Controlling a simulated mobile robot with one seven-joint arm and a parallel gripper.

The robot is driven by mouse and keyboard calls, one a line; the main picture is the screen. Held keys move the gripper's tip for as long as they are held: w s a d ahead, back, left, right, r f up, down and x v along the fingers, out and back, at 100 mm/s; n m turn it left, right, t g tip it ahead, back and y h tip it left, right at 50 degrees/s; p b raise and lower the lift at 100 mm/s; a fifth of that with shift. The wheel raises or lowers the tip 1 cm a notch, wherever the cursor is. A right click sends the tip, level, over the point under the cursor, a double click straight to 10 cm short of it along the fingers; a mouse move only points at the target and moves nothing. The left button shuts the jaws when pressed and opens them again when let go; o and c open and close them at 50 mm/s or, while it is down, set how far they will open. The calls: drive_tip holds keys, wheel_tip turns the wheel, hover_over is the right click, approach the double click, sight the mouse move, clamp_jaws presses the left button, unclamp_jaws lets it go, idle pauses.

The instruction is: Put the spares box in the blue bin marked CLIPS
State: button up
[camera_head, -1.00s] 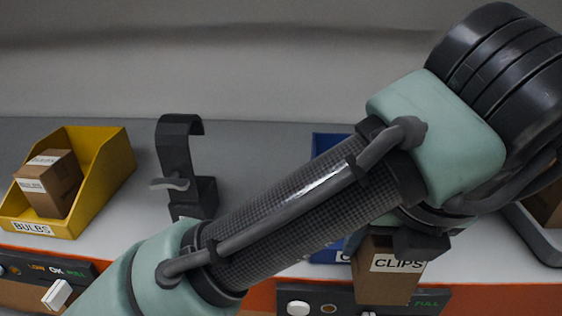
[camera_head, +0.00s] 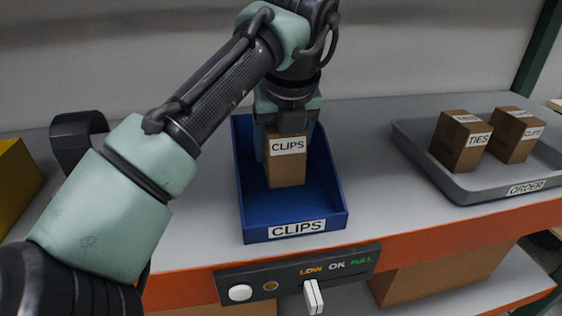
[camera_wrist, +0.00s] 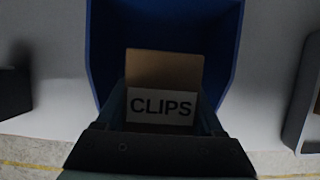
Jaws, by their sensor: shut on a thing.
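The spares box, a brown carton with a white CLIPS label (camera_head: 286,172), is in my gripper (camera_head: 287,140). My gripper is shut on it from above, with a finger on each side. The box is upright and inside the outline of the blue bin (camera_head: 295,228), whose front label reads CLIPS. I cannot tell whether its base touches the bin floor. In the wrist view the box (camera_wrist: 164,70) shows between the fingers, with the blue bin (camera_wrist: 228,50) around and beyond it. No other box shows in the bin.
A grey ORDER tray (camera_head: 480,191) at the right holds a TIES box (camera_head: 457,150) and another CLIPS box (camera_head: 514,138). A yellow bin (camera_head: 15,185) is at the left edge, a dark hooked stand (camera_head: 78,128) beside it. A slider panel (camera_head: 300,278) is on the shelf front.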

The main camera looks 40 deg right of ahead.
drive_tip(key=shift+f+b, duration=0.35)
drive_tip(key=shift+f, duration=1.15)
drive_tip(key=shift+s+f, duration=0.1)
drive_tip(key=o, duration=1.6)
drive_tip(key=shift+c, duration=0.2)
drive_tip(key=p+v, duration=0.3)
drive_tip(key=v, duration=0.9)
